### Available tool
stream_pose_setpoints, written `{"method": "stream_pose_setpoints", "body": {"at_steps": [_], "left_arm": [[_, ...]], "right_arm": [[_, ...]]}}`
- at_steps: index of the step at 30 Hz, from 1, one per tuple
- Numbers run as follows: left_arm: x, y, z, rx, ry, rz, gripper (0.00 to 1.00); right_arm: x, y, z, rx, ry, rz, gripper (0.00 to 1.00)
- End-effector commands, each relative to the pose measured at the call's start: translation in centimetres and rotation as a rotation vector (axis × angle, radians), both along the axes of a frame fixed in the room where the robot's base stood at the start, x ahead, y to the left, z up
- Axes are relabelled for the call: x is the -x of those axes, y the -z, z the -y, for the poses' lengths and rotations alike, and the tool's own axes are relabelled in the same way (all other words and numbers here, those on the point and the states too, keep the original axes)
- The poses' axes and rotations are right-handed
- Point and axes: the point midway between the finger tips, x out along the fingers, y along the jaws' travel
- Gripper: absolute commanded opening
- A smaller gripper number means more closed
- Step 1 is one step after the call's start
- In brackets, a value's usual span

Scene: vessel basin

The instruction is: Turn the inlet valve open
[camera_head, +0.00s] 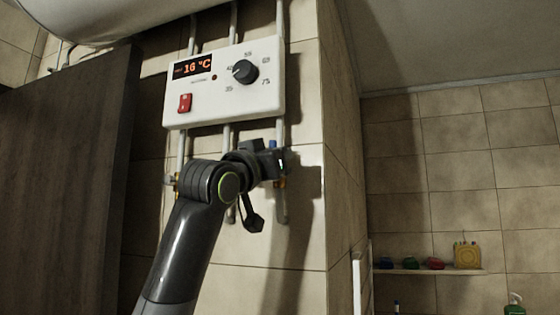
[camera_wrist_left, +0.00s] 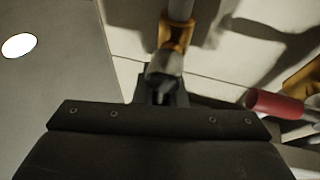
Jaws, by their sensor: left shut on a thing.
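My left gripper (camera_head: 275,162) reaches up to the pipes below the white control box. It is shut on part of a valve that I take to be the inlet valve; a small blue piece (camera_head: 273,144) shows just above the fingers. In the left wrist view the gripper (camera_wrist_left: 158,92) closes around the valve's grey metal part (camera_wrist_left: 165,64), under a brass fitting (camera_wrist_left: 177,35) on a pipe. The fingers hide most of the handle, so its angle cannot be told. My right gripper is not in view.
The control box (camera_head: 225,83) has a dial (camera_head: 244,71), a red switch (camera_head: 185,103) and a display reading 16 °C. A red handle (camera_wrist_left: 275,106) is close on the right in the wrist view. A dark panel (camera_head: 65,185) stands left. A shelf (camera_head: 430,271) holds small items.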

Motion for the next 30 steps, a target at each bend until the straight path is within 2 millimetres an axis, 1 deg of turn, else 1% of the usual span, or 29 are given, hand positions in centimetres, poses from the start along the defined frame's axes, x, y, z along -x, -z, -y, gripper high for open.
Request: {"method": "stream_pose_setpoints", "body": {"at_steps": [1, 14, 15, 20, 27, 30], "left_arm": [[0.2, -0.45, -0.18, 0.008, -0.003, 0.009, 0.0], [0.19, -0.53, -0.26, 0.018, -0.005, 0.006, 0.0], [0.2, -0.52, -0.26, 0.018, -0.005, 0.006, 0.12], [0.14, -0.38, -0.21, 0.016, -0.004, 0.004, 0.33], [0.07, -0.18, -0.13, 0.015, -0.002, 0.0, 0.33], [0.32, 0.07, -0.28, 0.015, -0.002, 0.0, 0.33]], "right_arm": [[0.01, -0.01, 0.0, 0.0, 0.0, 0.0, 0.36], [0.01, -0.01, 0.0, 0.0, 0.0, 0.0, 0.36], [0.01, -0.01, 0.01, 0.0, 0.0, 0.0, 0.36], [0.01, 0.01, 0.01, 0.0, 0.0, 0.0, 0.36], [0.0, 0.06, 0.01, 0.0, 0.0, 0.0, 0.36], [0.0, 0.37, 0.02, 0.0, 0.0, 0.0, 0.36]]}}
